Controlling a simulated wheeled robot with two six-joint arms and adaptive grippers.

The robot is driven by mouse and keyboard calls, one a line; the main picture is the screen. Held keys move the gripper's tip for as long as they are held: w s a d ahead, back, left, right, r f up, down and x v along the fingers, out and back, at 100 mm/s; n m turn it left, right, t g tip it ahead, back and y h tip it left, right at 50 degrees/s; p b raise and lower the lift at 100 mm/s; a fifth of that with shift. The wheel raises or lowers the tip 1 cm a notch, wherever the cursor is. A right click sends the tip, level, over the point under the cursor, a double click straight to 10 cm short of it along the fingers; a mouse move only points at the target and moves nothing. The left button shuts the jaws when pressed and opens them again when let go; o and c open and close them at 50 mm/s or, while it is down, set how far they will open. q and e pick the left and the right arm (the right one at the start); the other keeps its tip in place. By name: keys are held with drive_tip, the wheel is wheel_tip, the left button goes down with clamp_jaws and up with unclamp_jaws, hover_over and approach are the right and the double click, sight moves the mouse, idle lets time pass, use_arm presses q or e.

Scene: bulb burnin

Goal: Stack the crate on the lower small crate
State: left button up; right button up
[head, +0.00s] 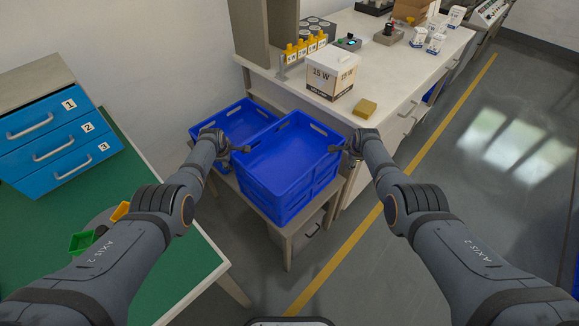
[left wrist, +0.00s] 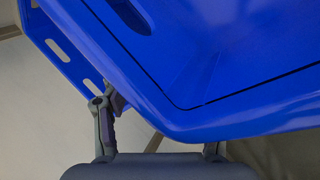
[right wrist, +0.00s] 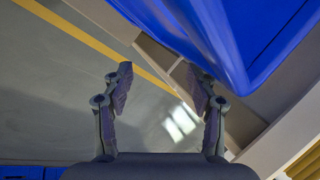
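Two blue crates stand side by side on a low wooden stand. The nearer crate (head: 284,196) is upright and taller, with a line partway down its side; I cannot tell whether it is two stacked crates. The other crate (head: 206,129) sits lower, behind and to the left. My left gripper (head: 241,149) is at the nearer crate's left rim. In the left wrist view one finger shows beside the blue wall (left wrist: 200,122), the other is mostly hidden by it; the fingers are spread. My right gripper (head: 339,149) is open and empty beside the right rim.
The low stand (head: 287,238) holds the crates against a long white bench (head: 385,90) with a carton (head: 331,76) and yellow sponge (head: 365,108). A green table (head: 130,210) with blue drawers (head: 60,140) is at left.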

use_arm(q)
drive_tip(key=shift+d+f, duration=0.2)
drive_tip(key=shift+d, duration=0.25)
use_arm(e)
drive_tip(key=shift+s+a+f, duration=0.1)
drive_tip(key=shift+a+f, duration=0.2)
drive_tip(key=shift+a, duration=0.2)
use_arm(q)
drive_tip(key=shift+o, duration=0.3)
drive_tip(key=a, duration=0.3)
drive_tip(key=shift+a, duration=0.4)
use_arm(e)
drive_tip(key=d, duration=0.3)
drive_tip(key=shift+d, duration=0.4)
use_arm(q)
drive_tip(key=o, duration=0.4)
drive_tip(key=shift+s, duration=0.1)
use_arm(e)
drive_tip(key=o, duration=0.5)
drive_tip(key=shift+r, duration=0.1)
use_arm(q)
drive_tip(key=shift+a, duration=0.1)
use_arm(e)
drive_tip(key=shift+d, duration=0.1)
use_arm(q)
drive_tip(key=s, duration=0.8)
drive_tip(key=s+r, duration=0.1)
drive_tip(key=s, duration=0.3)
drive_tip(key=shift+s, duration=0.3)
